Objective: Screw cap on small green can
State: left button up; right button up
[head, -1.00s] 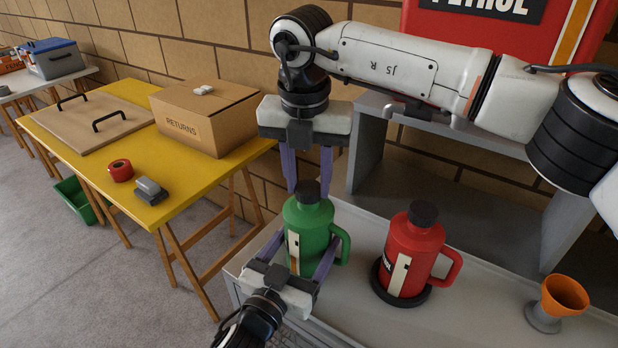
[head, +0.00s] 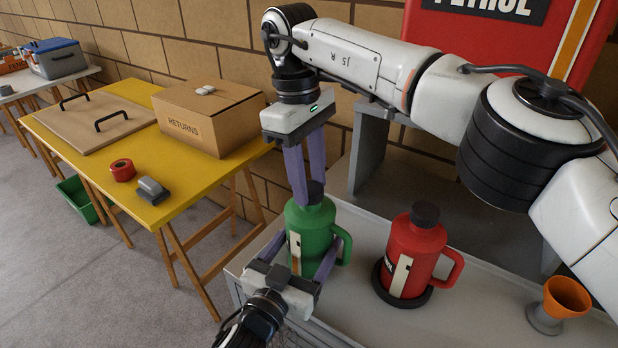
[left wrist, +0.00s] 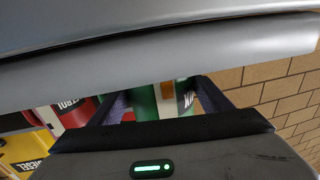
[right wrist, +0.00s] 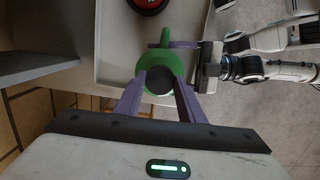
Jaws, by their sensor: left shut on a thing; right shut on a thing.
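The small green can (head: 308,222) stands upright on the grey bench, its handle to the right. My left gripper (head: 304,252) is shut on its body from the near side, with purple fingers on both sides. The can also shows from above in the right wrist view (right wrist: 142,82). The black cap (head: 316,191) sits at the can's mouth. My right gripper (head: 311,194) comes down from above and is shut on this cap, which also shows between its fingers in the right wrist view (right wrist: 159,80). The cap's thread is hidden.
A red can (head: 413,243) with a black cap stands on a dark round base to the right. An orange funnel (head: 567,297) is farther right. A grey shelf frame (head: 371,150) is behind. The yellow table (head: 100,150) with a Returns box (head: 205,125) is at left.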

jog(key=o, duration=1)
jog(key=shift+r, duration=0.1)
jog(key=shift+r, duration=2.2)
jog(key=shift+c, duration=0.4)
